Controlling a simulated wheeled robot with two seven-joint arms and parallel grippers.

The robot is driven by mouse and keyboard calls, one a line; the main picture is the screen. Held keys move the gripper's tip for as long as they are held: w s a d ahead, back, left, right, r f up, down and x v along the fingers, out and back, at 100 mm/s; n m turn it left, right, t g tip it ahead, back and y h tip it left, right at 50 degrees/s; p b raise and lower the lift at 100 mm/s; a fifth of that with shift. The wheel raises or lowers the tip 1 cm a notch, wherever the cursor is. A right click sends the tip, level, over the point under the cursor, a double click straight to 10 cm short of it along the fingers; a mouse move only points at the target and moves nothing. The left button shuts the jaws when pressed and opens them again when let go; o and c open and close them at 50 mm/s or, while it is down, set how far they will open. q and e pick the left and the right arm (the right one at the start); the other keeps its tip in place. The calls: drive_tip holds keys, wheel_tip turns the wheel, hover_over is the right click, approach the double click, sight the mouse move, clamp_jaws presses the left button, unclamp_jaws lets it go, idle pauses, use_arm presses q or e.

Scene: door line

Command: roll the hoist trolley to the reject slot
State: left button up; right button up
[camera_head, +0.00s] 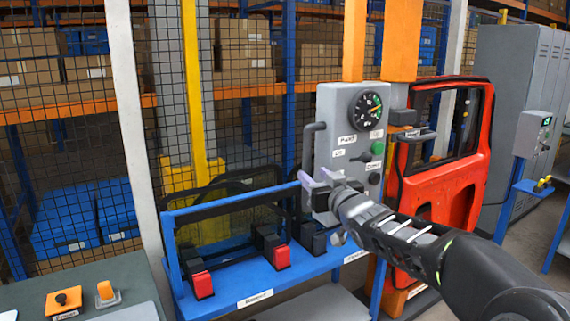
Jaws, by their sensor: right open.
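The hoist's grey control box (345,128) hangs under orange uprights (354,40) in the middle. It has a round dial (366,110), a green button (378,148) and a dark bar handle (309,148) on its left side. A red car door (445,190) hangs just right of the box. My right gripper (317,178) is open, its pale purple fingertips in front of the box's lower left, near the handle's lower end. I cannot tell whether they touch it. No slot can be made out as the reject slot. My left gripper is not in view.
A blue rack (262,283) with red-faced black blocks (281,256) and dark-framed glass panes stands below the box. A bench (95,275) with orange controls is at lower left. A mesh fence and shelves stand behind. Grey lockers (510,100) and a small display box (535,133) are at right.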

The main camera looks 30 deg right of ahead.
drive_tip(key=shift+w+a+f, duration=0.1)
drive_tip(key=shift+w+a, duration=0.1)
drive_tip(key=shift+w, duration=0.1)
drive_tip(key=shift+s+d, duration=0.15)
drive_tip(key=shift+s, duration=0.25)
drive_tip(key=shift+w, duration=0.7)
drive_tip(key=p+x, duration=0.2)
drive_tip(key=x, duration=0.4)
drive_tip(key=shift+w+p, duration=0.35)
drive_tip(key=shift+d, duration=0.15)
drive_tip(key=shift+c, duration=0.4)
clamp_jaws()
